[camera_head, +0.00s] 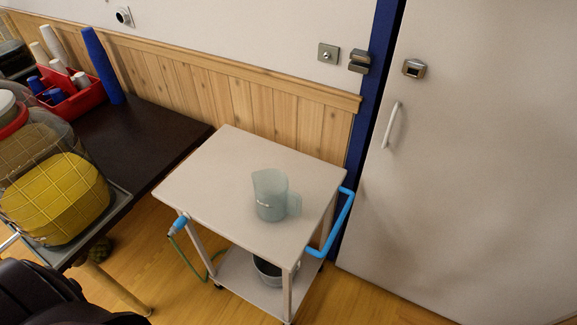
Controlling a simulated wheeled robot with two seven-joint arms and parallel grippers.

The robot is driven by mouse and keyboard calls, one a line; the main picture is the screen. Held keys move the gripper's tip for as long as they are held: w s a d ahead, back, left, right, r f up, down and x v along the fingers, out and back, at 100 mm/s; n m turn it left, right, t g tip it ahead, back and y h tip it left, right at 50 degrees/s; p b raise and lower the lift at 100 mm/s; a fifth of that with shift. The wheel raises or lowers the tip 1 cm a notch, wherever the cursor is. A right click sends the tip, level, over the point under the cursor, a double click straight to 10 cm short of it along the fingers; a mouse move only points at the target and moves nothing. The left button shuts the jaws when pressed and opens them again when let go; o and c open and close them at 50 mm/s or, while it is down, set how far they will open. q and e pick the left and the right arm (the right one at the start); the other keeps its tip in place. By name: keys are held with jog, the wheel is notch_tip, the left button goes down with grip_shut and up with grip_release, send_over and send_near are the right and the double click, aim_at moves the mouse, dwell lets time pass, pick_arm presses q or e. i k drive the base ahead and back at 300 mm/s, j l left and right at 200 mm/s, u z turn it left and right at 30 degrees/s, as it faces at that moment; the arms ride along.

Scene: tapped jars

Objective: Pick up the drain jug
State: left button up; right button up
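The drain jug (270,196) is a translucent pale blue-green jug with a handle on its right side. It stands upright on the top of the white cart (215,165), a little right of the middle. Nothing covers it, and it looks empty, though I cannot see its bottom clearly. Neither of my grippers is in view.
A jar with yellow contents (55,195) stands on a tray on the dark table (140,140) at left. A red bin (75,103) holds cups. The cart has a blue handle (343,220), with a grey pot (268,272) below. The cart top is otherwise clear.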

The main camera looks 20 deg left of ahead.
aim_at(274, 200)
jog(key=u, duration=0.75)
jog(key=l, duration=0.45)
jog(key=i+u, duration=0.05)
